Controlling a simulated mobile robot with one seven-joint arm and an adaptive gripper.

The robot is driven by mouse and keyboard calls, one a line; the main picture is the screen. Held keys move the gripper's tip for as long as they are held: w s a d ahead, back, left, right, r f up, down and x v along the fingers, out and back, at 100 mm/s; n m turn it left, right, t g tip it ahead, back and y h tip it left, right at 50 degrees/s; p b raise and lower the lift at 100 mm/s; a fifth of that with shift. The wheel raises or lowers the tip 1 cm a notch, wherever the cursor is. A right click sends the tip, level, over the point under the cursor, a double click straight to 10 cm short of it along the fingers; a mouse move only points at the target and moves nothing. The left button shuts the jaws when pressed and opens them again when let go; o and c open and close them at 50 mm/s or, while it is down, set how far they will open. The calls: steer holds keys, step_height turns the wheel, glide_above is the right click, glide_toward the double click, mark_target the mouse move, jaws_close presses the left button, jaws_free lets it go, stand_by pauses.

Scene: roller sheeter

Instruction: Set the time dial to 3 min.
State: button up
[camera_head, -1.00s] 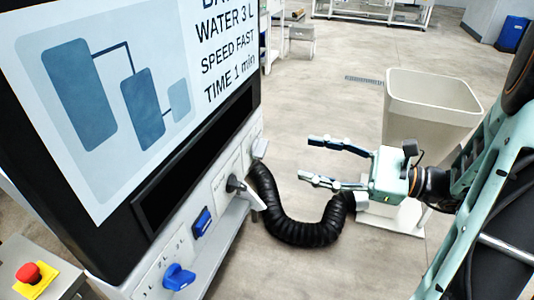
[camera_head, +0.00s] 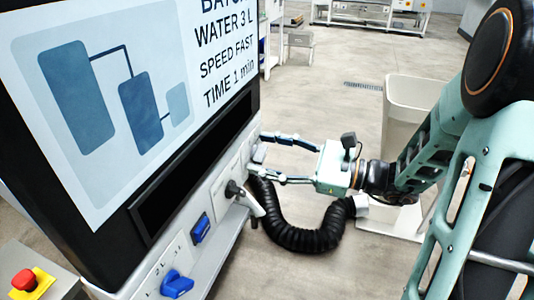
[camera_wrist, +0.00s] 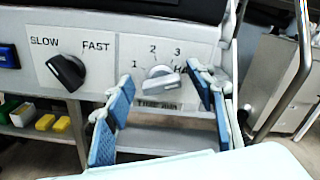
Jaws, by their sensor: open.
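The time dial (camera_wrist: 160,80) is a pale grey knob on the panel in the wrist view, with 1, 2 and 3 marked around it and another mark at the right partly hidden. I cannot tell surely which mark it points to. The screen (camera_head: 115,110) reads TIME 1 min. My gripper (camera_wrist: 163,90) is open, its blue-padded fingers on either side of the dial, one left and one right. Contact with the dial is not clear. In the head view my gripper (camera_head: 258,155) reaches the far end of the panel.
The black speed dial (camera_wrist: 66,72), marked SLOW and FAST, is left of the time dial. A blue switch (camera_head: 201,228), blue knob (camera_head: 177,284) and red button (camera_head: 25,280) are nearer. A black hose (camera_head: 300,238) hangs below my gripper. A beige bin (camera_head: 405,105) stands behind.

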steer(key=c, duration=1.2)
steer(key=shift+o, duration=0.2)
steer(key=shift+f, duration=0.1)
steer(key=n+b, duration=0.8)
steer(key=b, duration=0.1)
steer(key=shift+s+f+n, duration=0.15)
steer(key=shift+n, duration=0.15)
steer(key=o, duration=1.2)
steer(key=shift+c, duration=0.2)
